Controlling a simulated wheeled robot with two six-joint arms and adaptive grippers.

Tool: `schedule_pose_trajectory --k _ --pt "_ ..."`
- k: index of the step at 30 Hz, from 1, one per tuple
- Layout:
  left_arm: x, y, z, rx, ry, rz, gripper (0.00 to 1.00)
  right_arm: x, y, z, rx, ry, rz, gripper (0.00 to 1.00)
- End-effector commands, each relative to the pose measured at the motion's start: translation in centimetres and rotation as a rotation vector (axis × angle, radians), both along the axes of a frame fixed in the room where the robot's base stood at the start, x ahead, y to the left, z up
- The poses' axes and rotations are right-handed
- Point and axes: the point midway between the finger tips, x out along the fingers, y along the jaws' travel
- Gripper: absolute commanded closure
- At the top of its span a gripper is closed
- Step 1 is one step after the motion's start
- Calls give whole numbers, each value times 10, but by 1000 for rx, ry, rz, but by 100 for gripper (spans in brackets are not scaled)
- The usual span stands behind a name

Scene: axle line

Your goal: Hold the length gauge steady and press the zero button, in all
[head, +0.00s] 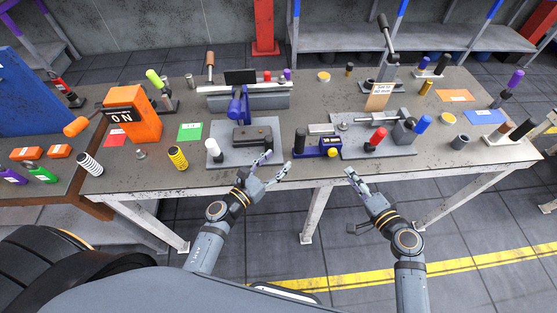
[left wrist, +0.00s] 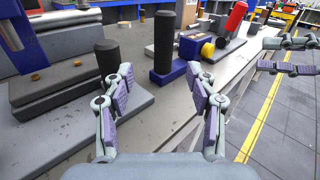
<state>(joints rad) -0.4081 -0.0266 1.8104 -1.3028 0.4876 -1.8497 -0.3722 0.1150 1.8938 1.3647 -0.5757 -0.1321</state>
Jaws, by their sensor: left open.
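The length gauge appears to be the blue-bodied device (head: 311,151) near the table's front edge, with an upright black grip (head: 300,138) and a yellow round button (head: 333,152). In the left wrist view its black grip (left wrist: 163,46) and yellow button (left wrist: 208,49) show ahead of the fingers. My left gripper (head: 278,161) is open and empty at the front edge, to the left of the gauge and apart from it. My right gripper (head: 351,200) is open and empty, in front of the table edge. The gauge's far side is hidden.
A grey fixture plate (head: 375,148) with a red-handled clamp (head: 377,137) stands behind and right of the gauge. A dark block (head: 252,134) on a grey plate is to its left. A white cylinder (head: 213,149) stands further left. The floor before the table is clear.

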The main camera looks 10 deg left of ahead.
Motion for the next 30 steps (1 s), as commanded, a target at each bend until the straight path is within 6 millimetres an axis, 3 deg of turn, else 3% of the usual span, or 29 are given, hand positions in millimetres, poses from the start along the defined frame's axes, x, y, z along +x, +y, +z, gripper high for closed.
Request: schedule_pose_trajectory --k 10,21,30 --pt "17 -14 4 47 -43 -13 43 0 0 0 0 0 0 62" --pt "80 -46 5 44 -41 -13 43 0 0 0 0 0 0 62" --pt "101 -57 3 44 -38 -12 43 0 0 0 0 0 0 62"
